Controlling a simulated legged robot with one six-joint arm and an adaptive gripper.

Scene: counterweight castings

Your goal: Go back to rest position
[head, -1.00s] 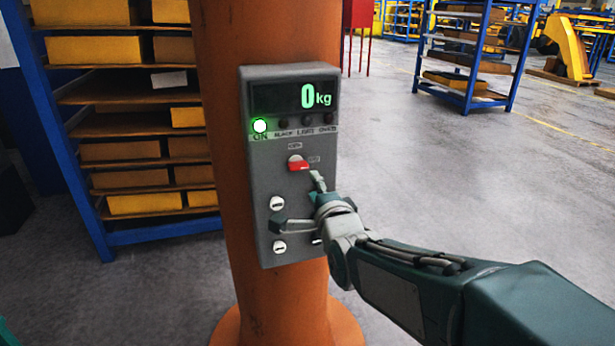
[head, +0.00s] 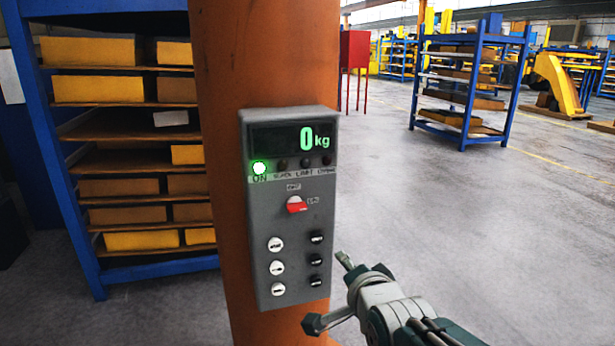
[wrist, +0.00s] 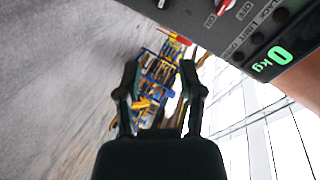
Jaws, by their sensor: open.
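My gripper (head: 330,292) is open and empty in the head view, just below and to the right of the control box. Its two fingers also show spread apart in the wrist view (wrist: 160,80), with nothing between them. The grey control box (head: 289,215) is fixed to the orange column. Its display (head: 295,137) reads 0 kg and the green ON light (head: 260,168) is lit. The red switch (head: 297,205) sits mid-panel, above white buttons on the left and black buttons on the right. The box's panel also shows upside down in the wrist view (wrist: 240,45).
The orange column (head: 215,90) stands behind the box. A blue rack (head: 65,180) with yellow and brown bins stands at left. Another blue rack (head: 470,120) and a red cabinet (head: 354,50) stand further back. The grey floor (head: 480,240) at right is open.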

